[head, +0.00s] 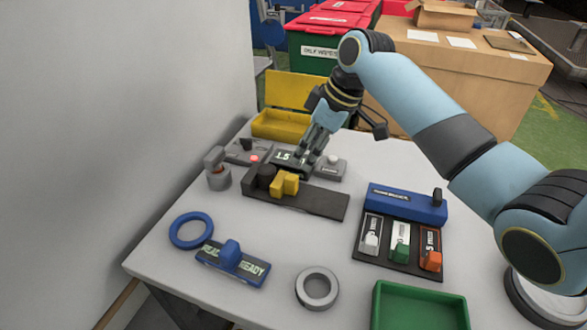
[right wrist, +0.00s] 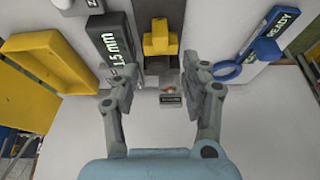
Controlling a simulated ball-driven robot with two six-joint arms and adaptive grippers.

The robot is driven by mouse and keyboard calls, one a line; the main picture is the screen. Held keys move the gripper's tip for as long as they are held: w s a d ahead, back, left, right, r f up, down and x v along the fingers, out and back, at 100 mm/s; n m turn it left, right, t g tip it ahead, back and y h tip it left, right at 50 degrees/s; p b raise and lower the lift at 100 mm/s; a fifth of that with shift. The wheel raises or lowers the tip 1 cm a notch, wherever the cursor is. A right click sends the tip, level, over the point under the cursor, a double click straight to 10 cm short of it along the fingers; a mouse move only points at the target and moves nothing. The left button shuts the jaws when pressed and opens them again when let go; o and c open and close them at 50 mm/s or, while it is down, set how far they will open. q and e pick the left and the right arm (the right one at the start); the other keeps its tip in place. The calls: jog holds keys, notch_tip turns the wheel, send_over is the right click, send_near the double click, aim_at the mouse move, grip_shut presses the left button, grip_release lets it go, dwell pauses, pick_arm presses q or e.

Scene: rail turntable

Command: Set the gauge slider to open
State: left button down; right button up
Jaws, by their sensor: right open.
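A dark rail with a stepped yellow block (head: 285,184) lies on the table in the head view. The yellow block (right wrist: 160,40) also shows in the right wrist view, beyond my fingertips. Behind the rail is a dark panel (right wrist: 112,42) reading 1.5 mm, partly covered by my gripper in the head view. No label I can read names the gauge slider or an open position. My right gripper (head: 314,150) is open and points down near the panel. Its spread fingers (right wrist: 160,84) show nothing held between them. My left gripper is out of view.
A small grey box (head: 331,166) stands close to my right gripper. A blue slider on a READY plate (head: 232,262), a blue ring (head: 190,230) and a grey ring (head: 317,288) lie in front. A yellow bin (head: 280,125) stands behind; a green tray (head: 420,308) is front right.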

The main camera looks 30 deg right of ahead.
aim_at(292, 177)
jog(key=x, duration=0.8)
jog(key=shift+w+a+f, duration=0.1)
jog(key=shift+f, duration=0.15)
grip_shut()
